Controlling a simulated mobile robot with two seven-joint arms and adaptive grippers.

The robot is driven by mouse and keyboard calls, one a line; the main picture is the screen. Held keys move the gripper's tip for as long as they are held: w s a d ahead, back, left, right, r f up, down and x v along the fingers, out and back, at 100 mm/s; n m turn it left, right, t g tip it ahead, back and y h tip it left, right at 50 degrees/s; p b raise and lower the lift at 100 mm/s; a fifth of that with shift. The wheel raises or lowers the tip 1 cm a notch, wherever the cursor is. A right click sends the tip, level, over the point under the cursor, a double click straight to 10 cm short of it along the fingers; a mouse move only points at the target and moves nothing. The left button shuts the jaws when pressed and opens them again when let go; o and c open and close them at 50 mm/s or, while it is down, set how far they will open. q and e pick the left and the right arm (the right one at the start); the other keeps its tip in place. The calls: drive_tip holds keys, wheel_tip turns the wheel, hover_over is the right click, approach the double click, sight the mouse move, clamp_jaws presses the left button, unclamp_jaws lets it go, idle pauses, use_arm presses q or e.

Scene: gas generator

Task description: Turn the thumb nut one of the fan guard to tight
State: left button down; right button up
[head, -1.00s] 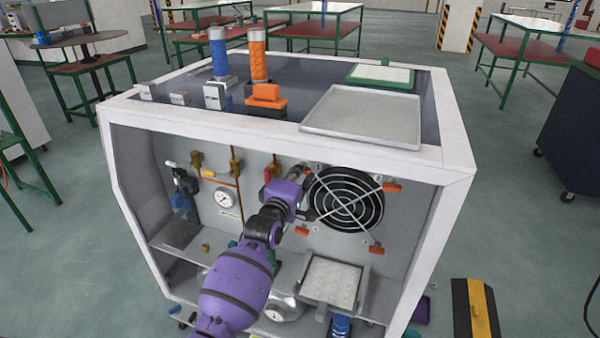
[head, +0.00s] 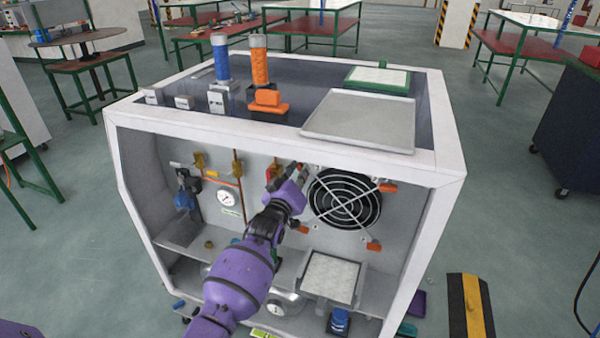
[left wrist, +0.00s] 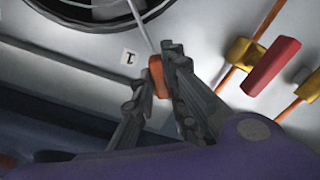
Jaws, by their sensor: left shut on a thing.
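The fan guard (head: 345,199) is a round wire grille with crossed bars over a black fan opening on the generator's front panel; its edge shows at the top of the left wrist view (left wrist: 95,12). Orange thumb nuts show at its upper right (head: 388,187), lower right (head: 373,246) and lower left (head: 303,228). My left gripper (head: 295,169) is at the guard's upper left. In the left wrist view its fingers (left wrist: 163,74) are shut on an orange thumb nut (left wrist: 157,76), beside a label "1" (left wrist: 129,57). In the head view this nut is hidden by the gripper. My right gripper is not in view.
A red-handled valve (left wrist: 271,67) on orange piping is close to the left gripper. A gauge (head: 227,198) is farther left. A filter panel (head: 330,277) stands below the fan. A grey tray cover (head: 362,120) lies on top of the white housing (head: 452,165).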

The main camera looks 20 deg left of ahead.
use_arm(q)
drive_tip(key=shift+m+p, duration=0.35)
drive_tip(key=shift+m, duration=3.15)
drive_tip(key=c, duration=1.8)
unclamp_jaws()
drive_tip(key=shift+o, duration=0.2)
drive_tip(key=s, duration=1.2)
drive_tip(key=shift+a, duration=0.15)
